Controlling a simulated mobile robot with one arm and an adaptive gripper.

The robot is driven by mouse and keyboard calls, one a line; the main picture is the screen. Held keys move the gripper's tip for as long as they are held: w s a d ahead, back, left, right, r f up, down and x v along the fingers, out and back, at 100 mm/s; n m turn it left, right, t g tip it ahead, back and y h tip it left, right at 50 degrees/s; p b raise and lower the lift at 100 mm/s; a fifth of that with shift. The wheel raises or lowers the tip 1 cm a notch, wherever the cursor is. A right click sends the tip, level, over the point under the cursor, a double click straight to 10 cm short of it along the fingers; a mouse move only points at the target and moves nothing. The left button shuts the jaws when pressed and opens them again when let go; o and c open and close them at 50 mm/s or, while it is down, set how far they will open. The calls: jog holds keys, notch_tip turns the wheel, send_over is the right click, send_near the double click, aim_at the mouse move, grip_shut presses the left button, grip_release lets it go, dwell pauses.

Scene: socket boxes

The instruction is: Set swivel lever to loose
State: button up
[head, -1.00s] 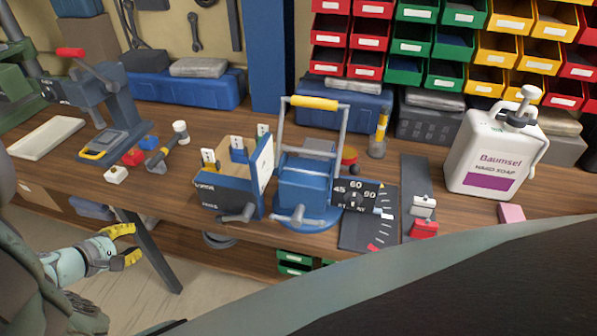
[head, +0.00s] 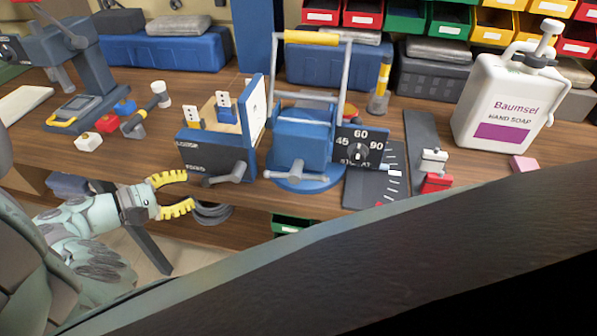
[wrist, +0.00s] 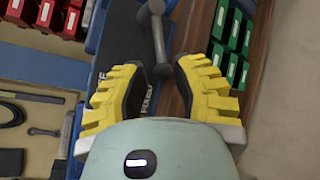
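The swivel lever (head: 226,173) is a grey handle on the dark front panel of a blue open-topped box (head: 215,154) at the table's front edge. Its free end points left, close to the lower label, which reads FIXED in the wrist view. An upper label on the panel looks like LOOSE. My gripper (head: 190,193), with yellow ridged fingers, is open and empty, just left of the lever's end and apart from it. In the wrist view the lever (wrist: 157,45) points at my open gripper (wrist: 158,72), its rounded end appearing between the fingertips.
A blue machine (head: 300,145) with its own grey front lever stands right of the box. Green bins (head: 290,224) sit below the table. Space in front of the table edge is free.

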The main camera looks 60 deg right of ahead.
aim_at(215, 181)
jog(key=x, duration=0.7)
jog(key=shift+s+d+f+p, duration=0.1)
jog(key=shift+d+p, duration=0.25)
jog(key=shift+d, duration=0.05)
grip_shut()
jog(key=shift+a, duration=0.1)
